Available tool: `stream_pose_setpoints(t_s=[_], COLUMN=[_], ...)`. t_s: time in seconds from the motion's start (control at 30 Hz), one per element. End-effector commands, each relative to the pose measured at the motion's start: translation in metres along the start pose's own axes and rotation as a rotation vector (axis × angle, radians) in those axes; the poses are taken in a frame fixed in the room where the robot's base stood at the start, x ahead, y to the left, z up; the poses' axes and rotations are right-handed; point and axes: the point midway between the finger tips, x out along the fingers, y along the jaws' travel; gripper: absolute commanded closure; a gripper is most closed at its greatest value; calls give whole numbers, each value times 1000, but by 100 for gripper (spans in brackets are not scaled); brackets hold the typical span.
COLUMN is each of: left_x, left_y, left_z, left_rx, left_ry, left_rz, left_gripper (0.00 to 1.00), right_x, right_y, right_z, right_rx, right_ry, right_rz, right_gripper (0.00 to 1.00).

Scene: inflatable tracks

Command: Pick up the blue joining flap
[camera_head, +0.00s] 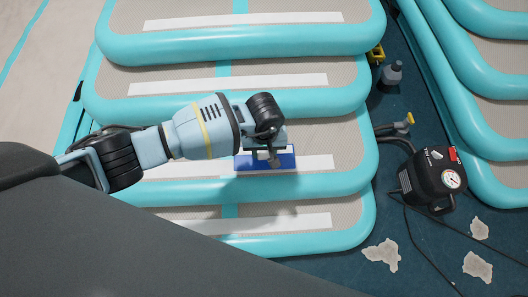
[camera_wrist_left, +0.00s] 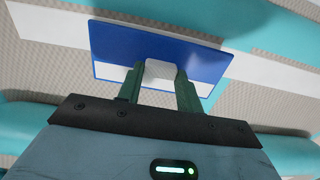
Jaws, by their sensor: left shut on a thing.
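The blue joining flap (camera_head: 282,162) is a flat blue rectangle with a white strip along one edge. In the head view it shows under my left gripper (camera_head: 266,158), over the stacked turquoise and grey tracks. In the left wrist view the flap (camera_wrist_left: 160,45) lies across the fingertips. My left gripper (camera_wrist_left: 160,84) is shut on a small whitish block on the flap, between its two green fingers. I cannot tell whether the flap touches the track below. The gripper hides part of the flap in the head view. My right gripper is not in view.
Stacked turquoise-edged tracks (camera_head: 320,185) lie below the arm, and another stack (camera_head: 490,90) stands at the right. Between them on the dark floor are a black pump with gauge (camera_head: 432,178), a grey bottle (camera_head: 391,73) and pale scraps (camera_head: 383,254).

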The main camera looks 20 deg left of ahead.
Motion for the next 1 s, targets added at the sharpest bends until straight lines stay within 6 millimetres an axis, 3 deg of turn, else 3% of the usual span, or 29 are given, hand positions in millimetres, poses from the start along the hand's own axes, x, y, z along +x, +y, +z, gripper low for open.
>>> stream_pose_setpoints(t_s=[0.07,0.6,1.0], left_x=[-18,-25,-25], left_y=[-1,-82,-103], left_z=[0,97,122], left_rx=[2,1,1], left_ry=[4,1,1], left_rz=[1,1,1], left_gripper=[88,88,88], right_x=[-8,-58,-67], right_y=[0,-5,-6], right_z=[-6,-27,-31], right_rx=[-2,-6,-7], right_ry=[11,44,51], right_rz=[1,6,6], right_gripper=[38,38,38])
